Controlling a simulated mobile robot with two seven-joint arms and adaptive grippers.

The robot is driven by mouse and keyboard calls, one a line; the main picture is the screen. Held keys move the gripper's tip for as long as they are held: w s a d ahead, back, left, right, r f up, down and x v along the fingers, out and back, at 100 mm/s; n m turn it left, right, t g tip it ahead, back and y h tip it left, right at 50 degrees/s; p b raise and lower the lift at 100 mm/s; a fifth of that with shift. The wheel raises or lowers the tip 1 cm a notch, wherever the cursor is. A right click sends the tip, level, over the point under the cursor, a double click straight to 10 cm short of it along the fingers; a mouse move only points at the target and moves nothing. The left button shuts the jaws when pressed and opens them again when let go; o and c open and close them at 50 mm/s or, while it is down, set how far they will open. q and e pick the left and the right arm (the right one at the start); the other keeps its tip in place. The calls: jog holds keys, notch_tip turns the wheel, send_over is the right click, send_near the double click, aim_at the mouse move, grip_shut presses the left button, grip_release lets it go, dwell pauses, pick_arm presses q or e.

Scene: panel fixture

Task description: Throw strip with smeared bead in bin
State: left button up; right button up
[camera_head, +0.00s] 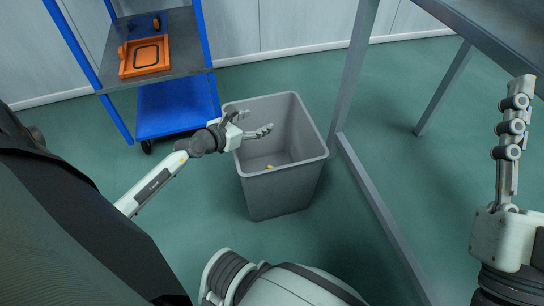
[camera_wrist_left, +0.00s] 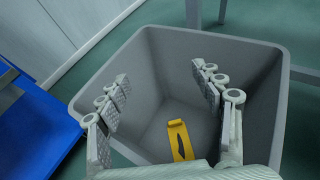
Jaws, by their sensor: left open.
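A yellow strip (camera_wrist_left: 178,135) with a dark smeared line lies inside the grey bin (camera_wrist_left: 163,37), on its floor, in the left wrist view. In the head view only a small yellow bit of the strip (camera_head: 270,167) shows past the bin's near rim (camera_head: 285,171). My left gripper (camera_head: 258,120) is over the bin's opening, with its fingers spread wide. It is open and empty, and the strip lies below and apart from it, between the fingers as the left wrist view sees them (camera_wrist_left: 160,80). My right gripper (camera_head: 513,135) points upward at the right edge; its opening cannot be made out.
A blue-framed cart (camera_head: 178,107) stands behind and left of the bin, with an orange tray (camera_head: 145,57) on its upper shelf. A grey table (camera_head: 500,35) is at the upper right, its leg and floor bar close to the bin's right side. Green floor is clear beyond.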

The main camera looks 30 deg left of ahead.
pick_arm(q)
jog(key=v, duration=0.5)
jog(key=shift+s+r, duration=0.1)
